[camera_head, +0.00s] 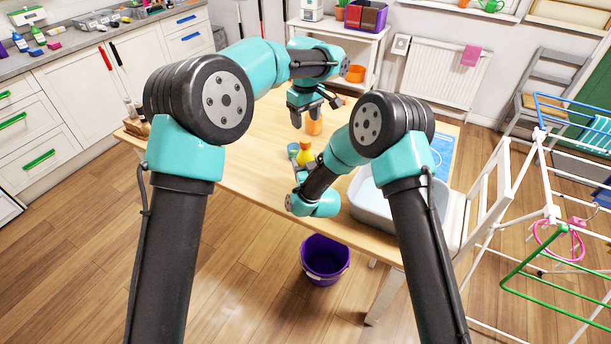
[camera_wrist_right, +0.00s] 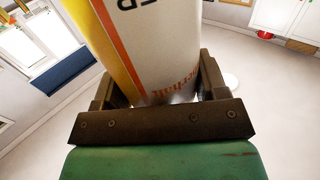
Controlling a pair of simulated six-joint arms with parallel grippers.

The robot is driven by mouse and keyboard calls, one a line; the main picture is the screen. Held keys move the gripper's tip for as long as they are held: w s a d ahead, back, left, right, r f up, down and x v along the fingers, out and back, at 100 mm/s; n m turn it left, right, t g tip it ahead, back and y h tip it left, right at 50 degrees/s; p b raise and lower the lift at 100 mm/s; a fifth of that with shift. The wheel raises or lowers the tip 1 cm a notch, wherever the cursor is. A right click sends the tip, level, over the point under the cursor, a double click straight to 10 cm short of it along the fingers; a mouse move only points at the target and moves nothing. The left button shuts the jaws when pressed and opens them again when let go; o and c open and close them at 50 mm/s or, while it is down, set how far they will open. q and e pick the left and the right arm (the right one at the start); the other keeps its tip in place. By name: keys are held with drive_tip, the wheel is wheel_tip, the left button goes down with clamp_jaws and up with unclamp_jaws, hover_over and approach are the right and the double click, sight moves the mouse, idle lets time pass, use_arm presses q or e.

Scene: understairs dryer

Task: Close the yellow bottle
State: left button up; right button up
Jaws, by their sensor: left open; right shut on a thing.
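My left gripper (camera_head: 316,112) is open, pointing down over the table beyond the bottle. An orange object (camera_head: 314,127) shows just below its fingers; I cannot tell whether they touch.
A small teal round item (camera_head: 293,148) is just left of the bottle. A grey basin (camera_head: 370,205) stands on the wooden table (camera_head: 240,165) at right, beside my right arm. A purple bucket (camera_head: 325,262) is on the floor in front. The table's left part is mostly clear.

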sight(306, 139)
drive_tip(key=c, duration=0.7)
use_arm(q)
drive_tip(key=shift+n, duration=0.4)
use_arm(e)
clamp_jaws()
use_arm(q)
drive_tip(key=n, duration=0.8)
drive_tip(key=shift+f, duration=0.1)
drive_tip(key=shift+f, duration=3.95)
